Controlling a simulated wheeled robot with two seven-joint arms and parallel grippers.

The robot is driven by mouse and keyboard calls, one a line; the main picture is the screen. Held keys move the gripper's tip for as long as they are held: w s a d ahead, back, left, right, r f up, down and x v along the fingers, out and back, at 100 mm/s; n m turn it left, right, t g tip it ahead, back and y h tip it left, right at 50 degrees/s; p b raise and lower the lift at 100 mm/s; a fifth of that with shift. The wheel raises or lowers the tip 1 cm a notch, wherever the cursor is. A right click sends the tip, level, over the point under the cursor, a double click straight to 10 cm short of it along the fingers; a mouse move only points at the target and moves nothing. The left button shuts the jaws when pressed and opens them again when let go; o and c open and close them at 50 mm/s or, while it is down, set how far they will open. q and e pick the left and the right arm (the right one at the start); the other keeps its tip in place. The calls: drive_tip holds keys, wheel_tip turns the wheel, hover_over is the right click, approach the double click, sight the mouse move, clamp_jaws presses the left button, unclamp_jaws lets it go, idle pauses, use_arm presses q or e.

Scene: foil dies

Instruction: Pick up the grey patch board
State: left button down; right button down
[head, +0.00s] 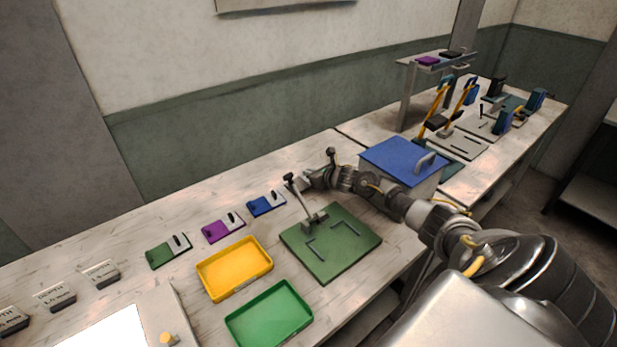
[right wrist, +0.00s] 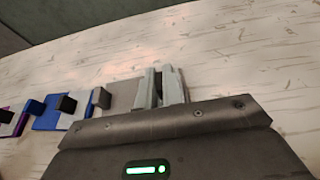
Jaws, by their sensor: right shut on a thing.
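The grey patch board (right wrist: 124,93) lies at the end of the row of coloured boards, beyond the blue one. In the head view it shows only as a small grey piece (head: 297,186), partly hidden by my gripper and a lever. My right gripper (right wrist: 163,88) is at the board's right end, its fingers shut on a dark part between them that seems to belong to the board. In the head view the right gripper (head: 309,180) is low over the bench. The board looks flat on the bench. My left gripper is out of view.
Blue (head: 264,206), purple (head: 222,230) and green (head: 166,253) boards lie in a row leftward. The green fixture (head: 335,262) with its upright lever stands in front. Yellow (head: 236,270) and green (head: 270,315) trays are nearer. A blue-lidded box (head: 400,158) stands right, by my forearm.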

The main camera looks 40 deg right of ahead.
wheel_tip(320, 180, up, 9)
drive_tip(key=p, duration=0.4)
drive_tip(key=shift+p, duration=0.3)
